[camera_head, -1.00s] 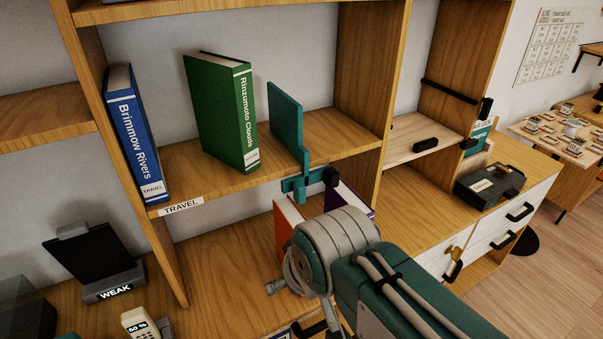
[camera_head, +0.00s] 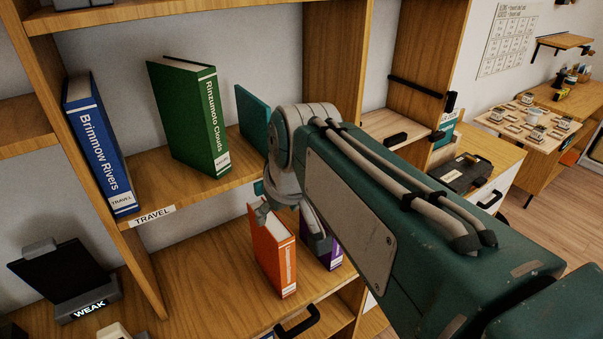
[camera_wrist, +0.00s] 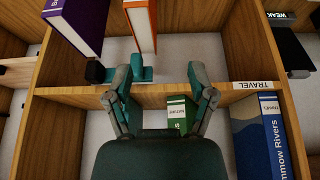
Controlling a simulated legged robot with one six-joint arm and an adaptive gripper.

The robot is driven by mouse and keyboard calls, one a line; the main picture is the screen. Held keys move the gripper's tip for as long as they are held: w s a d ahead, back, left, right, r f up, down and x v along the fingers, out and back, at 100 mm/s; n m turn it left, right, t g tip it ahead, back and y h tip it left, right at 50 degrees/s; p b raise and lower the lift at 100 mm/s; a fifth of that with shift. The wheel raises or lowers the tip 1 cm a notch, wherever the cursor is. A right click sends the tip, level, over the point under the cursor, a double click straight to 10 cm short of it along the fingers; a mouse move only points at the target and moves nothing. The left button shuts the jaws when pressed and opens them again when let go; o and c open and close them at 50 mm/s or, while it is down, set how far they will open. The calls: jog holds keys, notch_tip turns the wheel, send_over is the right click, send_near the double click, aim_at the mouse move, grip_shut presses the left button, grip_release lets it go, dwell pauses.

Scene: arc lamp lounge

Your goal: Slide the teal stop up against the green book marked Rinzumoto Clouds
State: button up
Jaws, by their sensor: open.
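The green book marked Rinzumoto Clouds (camera_head: 190,120) stands on the middle shelf. In the wrist view its lower spine (camera_wrist: 181,113) shows beside the shelf edge. The teal stop (camera_head: 252,118) stands upright to its right, with a gap between them. My arm hides the stop's right and lower parts in the head view. In the wrist view the stop's front part (camera_wrist: 141,74) lies at the shelf edge between my fingers. My gripper (camera_wrist: 160,82) is open there; I cannot tell whether a finger touches it. In the head view the gripper is mostly hidden behind my arm.
The blue Brimmow Rivers book (camera_head: 100,145) stands at the left of the same shelf (camera_head: 185,187). An orange book (camera_head: 272,250) and a purple book (camera_head: 325,248) stand below my gripper. A shelf divider (camera_head: 335,60) is on the right.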

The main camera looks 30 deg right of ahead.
jog(key=w+d+r, duration=0.2)
jog(key=w+d, duration=0.2)
jog(key=d, duration=0.3)
jog(key=w+d+r, duration=0.3)
jog(key=w+d, duration=0.1)
jog(key=d, duration=0.2)
jog(key=shift+g, duration=0.3)
jog(key=x, duration=1.1)
jog(key=shift+f, duration=0.15)
jog(key=shift+s, duration=0.1)
grip_shut()
